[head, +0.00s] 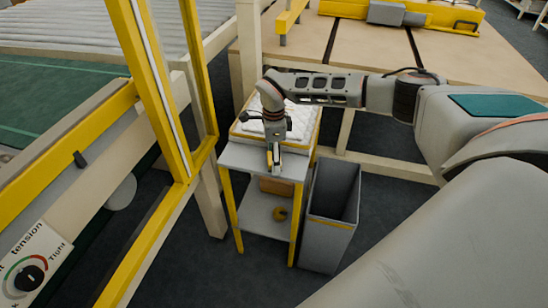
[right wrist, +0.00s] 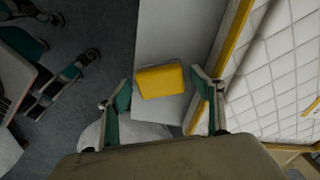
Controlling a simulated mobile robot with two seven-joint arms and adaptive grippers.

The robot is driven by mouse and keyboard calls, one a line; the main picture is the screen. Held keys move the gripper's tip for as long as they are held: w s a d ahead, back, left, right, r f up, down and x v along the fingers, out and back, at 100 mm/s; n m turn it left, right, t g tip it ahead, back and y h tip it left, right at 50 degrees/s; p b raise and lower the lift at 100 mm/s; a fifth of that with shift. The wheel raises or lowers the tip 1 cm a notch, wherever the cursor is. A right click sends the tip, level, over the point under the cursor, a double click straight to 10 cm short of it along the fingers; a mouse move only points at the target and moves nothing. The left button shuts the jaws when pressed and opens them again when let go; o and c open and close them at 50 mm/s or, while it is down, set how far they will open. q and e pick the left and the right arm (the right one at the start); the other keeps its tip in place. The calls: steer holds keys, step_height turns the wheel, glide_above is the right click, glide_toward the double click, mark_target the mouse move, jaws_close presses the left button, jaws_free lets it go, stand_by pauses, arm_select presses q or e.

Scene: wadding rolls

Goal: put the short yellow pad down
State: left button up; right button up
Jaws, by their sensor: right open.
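The short yellow pad (right wrist: 160,81) lies flat on the grey top of a small stand (right wrist: 168,30) in the right wrist view. My right gripper (right wrist: 161,88) is open, with one finger on each side of the pad and a narrow gap at each side. In the head view my right gripper (head: 274,163) points down over the front part of the stand's grey top (head: 240,160). There the gripper mostly hides the pad. My left gripper is in neither view.
A yellow-edged tray with a white quilted pad (right wrist: 285,75) is close to the right finger. A tall grey bin (head: 330,215) stands right of the stand. A yellow frame (head: 160,90) rises at left.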

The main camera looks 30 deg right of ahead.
step_height(320, 180, up, 12)
steer(key=f+p, duration=0.1)
steer(key=s+a+f+g+y, duration=0.1)
steer(key=s+a+f+y, duration=0.2)
steer(key=a, duration=0.7)
steer(key=s+a+f+y, duration=0.1)
steer(key=s+a+y, duration=0.3)
steer(key=a, duration=0.6)
steer(key=s+a+f+g+y, duration=0.1)
steer(key=s+a+f+y, duration=0.2)
steer(key=a, duration=0.7)
steer(key=s+a+r+m+t+y, duration=0.4)
steer(key=a+r+m+t+y, duration=0.2)
steer(key=a+r+m+y, duration=0.5)
steer(key=w+d+f+m+t+h, duration=0.2)
steer(key=d+f+m+t+h, duration=1.05)
steer(key=m, duration=1.25)
steer(key=s+d+f+m+g+h, duration=0.6)
steer(key=s+d+f+m, duration=0.2)
steer(key=s+d+f, duration=0.3)
step_height(320, 180, down, 5)
steer(key=s, duration=0.2)
steer(key=shift+s+d+r, duration=0.15)
steer(key=shift+s, duration=0.15)
